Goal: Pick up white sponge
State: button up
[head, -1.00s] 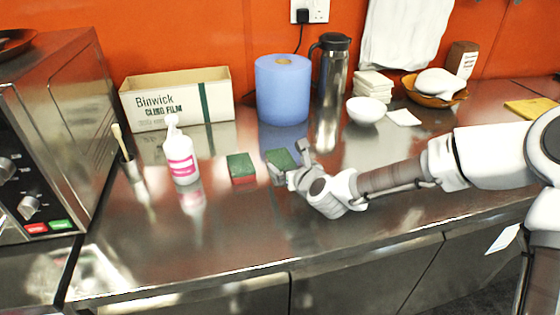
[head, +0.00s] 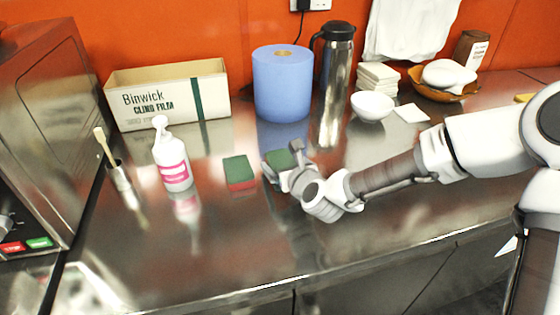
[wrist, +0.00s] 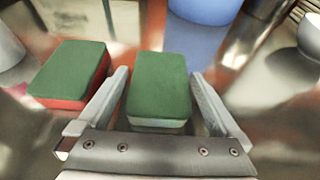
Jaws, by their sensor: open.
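The white sponge has a green top and a pale lower side; it lies on the steel counter and shows in the wrist view (wrist: 158,90) between the two fingers. In the head view the sponge (head: 280,159) is partly hidden by my gripper (head: 283,164). In the wrist view my gripper (wrist: 160,105) is open, with one finger on each side of the sponge. I cannot tell whether either finger touches it. A second sponge, red with a green top (head: 239,172), lies just to the left, outside the left finger; it also shows in the wrist view (wrist: 70,72).
A pump bottle (head: 173,160) and a brush in a holder (head: 118,172) stand to the left. Behind are a cling film box (head: 160,97), a blue paper roll (head: 282,85) and a steel flask (head: 334,90). A white bowl (head: 372,106) is at back right. The front counter is clear.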

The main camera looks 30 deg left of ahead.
jog(key=shift+w+a, duration=0.1)
jog(key=c, duration=1.1)
jog(key=shift+c, duration=0.2)
